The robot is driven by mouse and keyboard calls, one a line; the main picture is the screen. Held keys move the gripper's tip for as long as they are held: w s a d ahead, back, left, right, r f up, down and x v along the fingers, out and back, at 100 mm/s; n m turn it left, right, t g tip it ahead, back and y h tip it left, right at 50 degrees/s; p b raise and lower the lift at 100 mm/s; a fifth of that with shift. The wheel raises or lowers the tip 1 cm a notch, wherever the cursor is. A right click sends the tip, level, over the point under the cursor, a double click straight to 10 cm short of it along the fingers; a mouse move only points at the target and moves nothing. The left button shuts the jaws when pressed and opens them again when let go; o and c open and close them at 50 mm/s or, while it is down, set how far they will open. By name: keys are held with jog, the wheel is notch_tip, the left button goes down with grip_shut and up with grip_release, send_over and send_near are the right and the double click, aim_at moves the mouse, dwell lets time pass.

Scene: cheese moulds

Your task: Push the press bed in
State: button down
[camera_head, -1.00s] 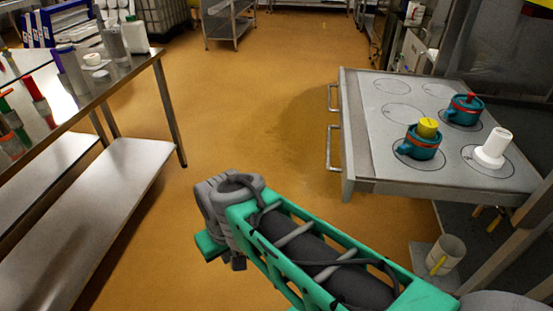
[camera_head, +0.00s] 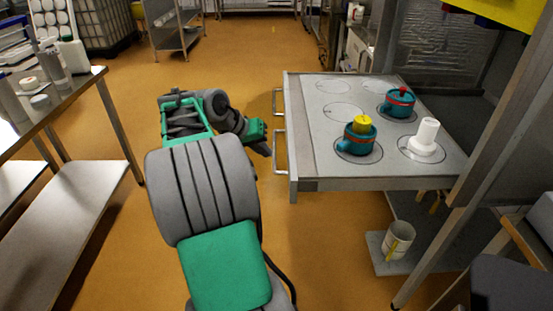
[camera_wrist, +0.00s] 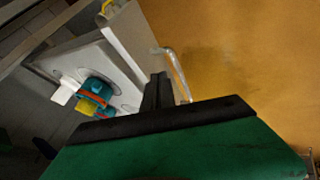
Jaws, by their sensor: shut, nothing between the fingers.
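The press bed (camera_head: 303,150) is a grey slab with ringed circles on top, standing out from its frame toward the left. Two bar handles, a near one (camera_head: 279,152) and a far one (camera_head: 277,101), are on its left face. Teal moulds with red bands, one with a yellow top (camera_head: 359,140) and one with a red knob (camera_head: 397,102), and a white piece (camera_head: 425,143) stand on it. My gripper (camera_head: 266,148) is shut and empty, just left of the near handle. In the wrist view its dark fingers (camera_wrist: 158,88) appear beside a handle (camera_wrist: 176,72); contact is unclear.
A steel table (camera_head: 85,82) with bottles and jars stands at the left. A low shelf with a cup (camera_head: 398,241) is below the bed. A frame post (camera_head: 450,200) rises at the right. Orange floor lies open beyond my arm.

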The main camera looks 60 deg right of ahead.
jog(key=b+x, duration=0.1)
jog(key=x, duration=0.8)
jog(key=shift+s+d+f, duration=0.2)
jog(key=shift+d+f, duration=0.05)
